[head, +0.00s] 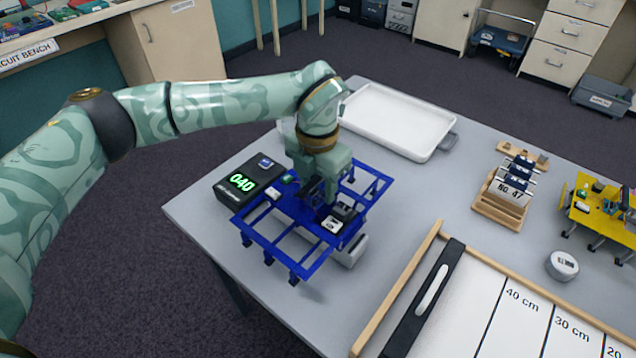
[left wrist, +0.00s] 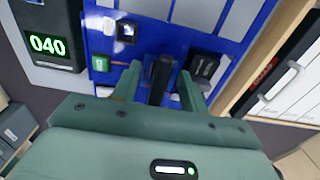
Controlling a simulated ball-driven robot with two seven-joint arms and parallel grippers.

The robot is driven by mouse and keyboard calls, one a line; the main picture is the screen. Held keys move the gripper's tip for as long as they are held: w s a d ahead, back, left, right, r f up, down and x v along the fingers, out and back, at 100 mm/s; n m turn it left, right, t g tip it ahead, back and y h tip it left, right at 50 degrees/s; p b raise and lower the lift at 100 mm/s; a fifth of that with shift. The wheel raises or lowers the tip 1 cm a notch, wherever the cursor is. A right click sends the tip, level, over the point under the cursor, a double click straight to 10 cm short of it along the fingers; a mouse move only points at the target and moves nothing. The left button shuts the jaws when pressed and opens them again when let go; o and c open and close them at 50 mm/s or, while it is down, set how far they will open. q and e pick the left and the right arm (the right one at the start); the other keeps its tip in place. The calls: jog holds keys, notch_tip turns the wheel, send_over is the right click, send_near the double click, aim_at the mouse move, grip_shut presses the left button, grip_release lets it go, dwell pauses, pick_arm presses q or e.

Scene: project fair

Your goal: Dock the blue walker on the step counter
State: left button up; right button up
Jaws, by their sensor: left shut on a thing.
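The blue walker (head: 292,232) is a flat blue frame with legs, carrying small modules, over the near left part of the table. My left gripper (head: 318,190) is shut on it from above. In the left wrist view my left gripper (left wrist: 158,82) has its fingers around a dark upright post in the middle of the blue walker (left wrist: 190,50). The black step counter (head: 234,204) shows a green 040 and sits close beside the walker's left side. It also shows in the left wrist view (left wrist: 60,62). The walker's legs seem off the tabletop. My right gripper is out of view.
A white tray (head: 395,112) lies at the back of the table (head: 205,205). A wooden rack (head: 500,205), a yellow walker (head: 590,212) and a round tin (head: 561,266) stand right. A wood-edged measuring track (head: 490,310) lies front right. A white object partly shows under the blue walker.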

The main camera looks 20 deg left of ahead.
pick_arm(q)
jog(key=shift+f, duration=0.55)
jog(key=o, duration=1.1)
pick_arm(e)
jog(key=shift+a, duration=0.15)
pick_arm(q)
jog(key=shift+r, duration=0.3)
notch_tip(320, 180, up, 13)
jog(key=p, duration=0.3)
jog(key=shift+f, duration=0.15)
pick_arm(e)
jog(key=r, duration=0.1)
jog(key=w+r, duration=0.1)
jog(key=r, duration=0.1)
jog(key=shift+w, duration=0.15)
pick_arm(q)
jog(key=shift+s+f, duration=0.1)
